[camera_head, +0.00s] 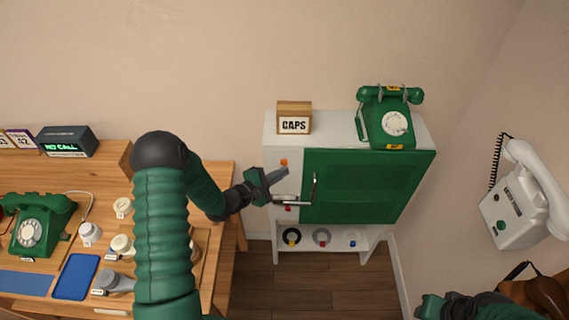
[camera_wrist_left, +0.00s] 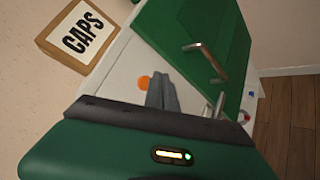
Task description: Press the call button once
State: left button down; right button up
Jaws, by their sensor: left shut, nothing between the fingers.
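An orange round button (camera_head: 284,162) sits on the white front strip of the cabinet (camera_head: 270,140), left of its green door. I cannot read a call label on it. My left gripper (camera_head: 278,176) is shut and empty, its tips just below the button in the head view. In the left wrist view the orange button (camera_wrist_left: 144,83) shows just left of the shut fingers (camera_wrist_left: 161,92); I cannot tell whether they touch. A white wall phone (camera_head: 522,205) at the right has a small green button. My right gripper (camera_head: 440,305) is partly in view at the bottom right, its jaws unclear.
The green door (camera_head: 370,180) has a silver handle (camera_head: 314,188) close to my left gripper. A CAPS box (camera_head: 294,118) and a green dial phone (camera_head: 392,120) stand on top. A NO CALL display (camera_head: 67,142) and another green phone (camera_head: 38,228) are on the wooden desk.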

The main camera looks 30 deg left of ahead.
pick_arm(q)
jog(key=shift+a, duration=0.15)
jog(key=shift+w+a, duration=0.1)
jog(key=shift+w, duration=0.2)
jog(key=shift+w+a+p, duration=0.2)
jog(key=shift+w+p, duration=0.1)
jog(key=shift+w, duration=0.05)
dwell(0.7)
dwell(0.3)
jog(key=shift+s+d+p, duration=0.35)
jog(key=shift+s+p, duration=0.05)
jog(key=shift+s, duration=0.3)
